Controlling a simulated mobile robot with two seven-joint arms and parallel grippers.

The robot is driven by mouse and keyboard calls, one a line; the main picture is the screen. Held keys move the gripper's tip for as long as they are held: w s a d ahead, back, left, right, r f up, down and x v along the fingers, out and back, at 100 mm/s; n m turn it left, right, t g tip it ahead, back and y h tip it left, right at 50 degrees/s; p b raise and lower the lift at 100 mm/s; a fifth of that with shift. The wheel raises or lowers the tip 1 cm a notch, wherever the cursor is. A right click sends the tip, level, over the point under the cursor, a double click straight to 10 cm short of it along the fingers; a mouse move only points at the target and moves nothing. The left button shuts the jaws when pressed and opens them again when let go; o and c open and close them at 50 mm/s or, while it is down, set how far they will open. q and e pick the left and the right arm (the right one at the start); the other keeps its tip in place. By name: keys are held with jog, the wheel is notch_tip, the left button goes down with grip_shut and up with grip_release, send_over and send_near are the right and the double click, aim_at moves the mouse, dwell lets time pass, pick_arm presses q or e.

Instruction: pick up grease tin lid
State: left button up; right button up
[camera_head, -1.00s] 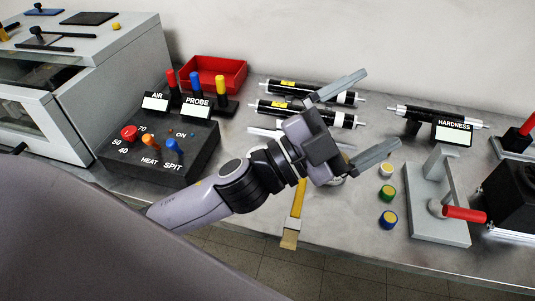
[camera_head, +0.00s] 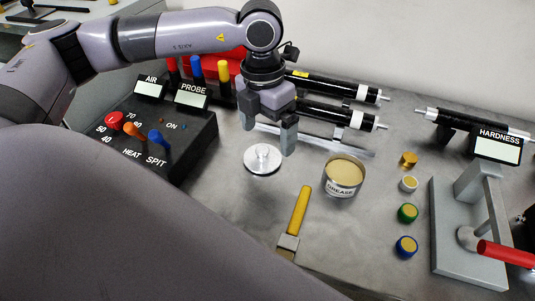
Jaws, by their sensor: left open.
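The grease tin lid (camera_head: 263,159) is a round silvery disc with a small upright knob in its middle. It lies flat on the metal bench, left of the open grease tin (camera_head: 343,178), which is full of yellowish grease and labelled GREASE. My left gripper (camera_head: 267,138) points down at the lid's far side, with its two fingers spread apart and empty. The right finger appears close to the lid's rim; whether it touches cannot be told. My right gripper is not in view.
A yellow-handled tool (camera_head: 299,212) lies in front of the lid. The control box (camera_head: 160,140) stands to the left. Black cylinders (camera_head: 337,114) lie behind the tin. Several small coloured caps (camera_head: 407,212) and the hardness tester (camera_head: 470,235) are to the right.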

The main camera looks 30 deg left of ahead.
aim_at(262, 149)
pick_arm(q)
jog(key=shift+w+a+y, duration=0.2)
jog(key=shift+a+y, duration=0.2)
jog(key=shift+a, duration=0.35)
jog(key=shift+a+f, duration=0.2)
jog(key=shift+f, duration=0.05)
jog(key=f, duration=0.6)
jog(key=shift+s+d+f, duration=0.1)
jog(key=shift+d+f, duration=0.05)
jog(key=shift+d, duration=0.1)
jog(key=c, duration=0.8)
